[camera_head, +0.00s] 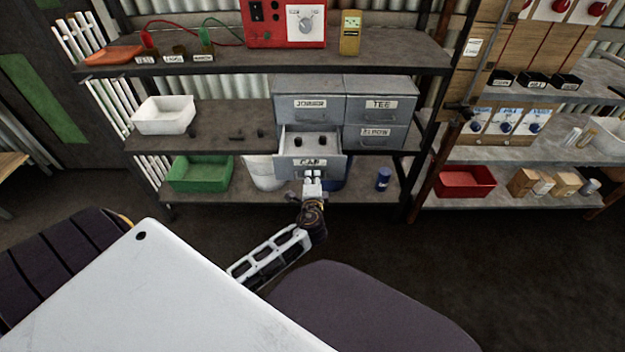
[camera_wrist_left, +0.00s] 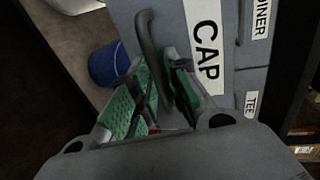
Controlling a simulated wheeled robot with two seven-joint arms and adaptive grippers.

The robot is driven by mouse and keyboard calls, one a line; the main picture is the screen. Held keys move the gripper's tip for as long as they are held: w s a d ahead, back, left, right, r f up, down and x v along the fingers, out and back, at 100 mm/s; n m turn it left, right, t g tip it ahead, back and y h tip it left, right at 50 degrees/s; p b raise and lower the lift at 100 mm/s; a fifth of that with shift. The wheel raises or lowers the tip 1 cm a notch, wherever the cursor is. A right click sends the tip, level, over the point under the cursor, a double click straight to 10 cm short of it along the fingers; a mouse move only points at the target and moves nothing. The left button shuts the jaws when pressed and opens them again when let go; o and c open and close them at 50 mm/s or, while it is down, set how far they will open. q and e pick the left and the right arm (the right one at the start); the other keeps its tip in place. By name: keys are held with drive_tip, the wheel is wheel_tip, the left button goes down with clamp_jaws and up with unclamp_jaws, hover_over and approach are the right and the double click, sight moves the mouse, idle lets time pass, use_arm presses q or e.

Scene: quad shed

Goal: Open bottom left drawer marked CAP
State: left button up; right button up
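The grey CAP drawer (camera_head: 304,166) is pulled out from the bottom left of a cabinet of labelled drawers, and small dark pieces show inside it. Its front and CAP label also show in the left wrist view (camera_wrist_left: 207,45). My left gripper (camera_head: 313,183) is at the drawer front, just below the label. In the left wrist view, the fingers (camera_wrist_left: 158,85) with green pads stand apart on either side of the dark curved handle (camera_wrist_left: 150,40). Firm contact of the pads with the handle does not show. My right gripper is not in view.
The JOINER (camera_head: 310,104), TEE (camera_head: 381,104) and ELBOW (camera_head: 375,133) drawers are closed. A white bin (camera_head: 163,115) stands left on the same shelf. Below are a green bin (camera_head: 200,174), a white bucket (camera_head: 264,174) and a blue can (camera_head: 383,178).

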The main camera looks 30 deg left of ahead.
use_arm(q)
drive_tip(key=v, duration=1.2)
idle(0.4)
idle(0.6)
